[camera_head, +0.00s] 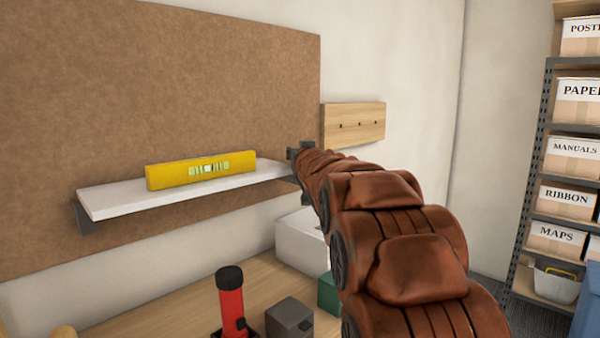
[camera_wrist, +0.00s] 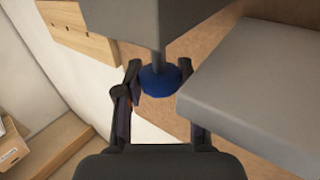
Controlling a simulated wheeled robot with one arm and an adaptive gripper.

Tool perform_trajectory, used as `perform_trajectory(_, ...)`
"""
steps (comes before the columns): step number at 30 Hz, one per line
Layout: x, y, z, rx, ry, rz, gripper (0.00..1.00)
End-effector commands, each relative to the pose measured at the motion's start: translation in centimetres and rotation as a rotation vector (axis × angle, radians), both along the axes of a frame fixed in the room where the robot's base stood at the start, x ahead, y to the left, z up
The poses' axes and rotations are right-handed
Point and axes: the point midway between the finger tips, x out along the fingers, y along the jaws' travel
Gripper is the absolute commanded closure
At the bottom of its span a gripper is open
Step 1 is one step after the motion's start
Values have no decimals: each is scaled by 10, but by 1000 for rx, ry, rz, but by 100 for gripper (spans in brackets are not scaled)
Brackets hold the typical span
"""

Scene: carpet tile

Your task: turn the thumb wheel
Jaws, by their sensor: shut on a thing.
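The blue thumb wheel (camera_wrist: 158,84) shows in the wrist view at the end of a grey bracket (camera_wrist: 150,20). My gripper (camera_wrist: 160,74) has one finger on each side of the wheel and is shut on it. In the head view, my gripper (camera_head: 296,158) is at the right end of the white shelf (camera_head: 130,200), and my arm hides the wheel there. A yellow spirit level (camera_head: 170,174) lies on the shelf. Its vial is at the middle, but the bubble is too small to read.
The shelf edge (camera_wrist: 250,90) is close beside my gripper in the wrist view. A wooden rail (camera_head: 345,125) is on the wall behind. Below are a red flashlight (camera_head: 232,305), a grey box (camera_head: 289,318) and a white box (camera_head: 300,240) on the bench.

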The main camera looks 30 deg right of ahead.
Motion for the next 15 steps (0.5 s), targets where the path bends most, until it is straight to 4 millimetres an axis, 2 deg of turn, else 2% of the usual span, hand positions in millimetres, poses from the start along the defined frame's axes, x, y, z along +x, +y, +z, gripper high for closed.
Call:
perform_trajectory(1, 0, 1, -7, -4, -4, -17, 96)
perform_trajectory(7, 1, 1, -1, 2, -4, -63, 89)
perform_trajectory(15, 2, 2, 3, 3, -6, -60, 90)
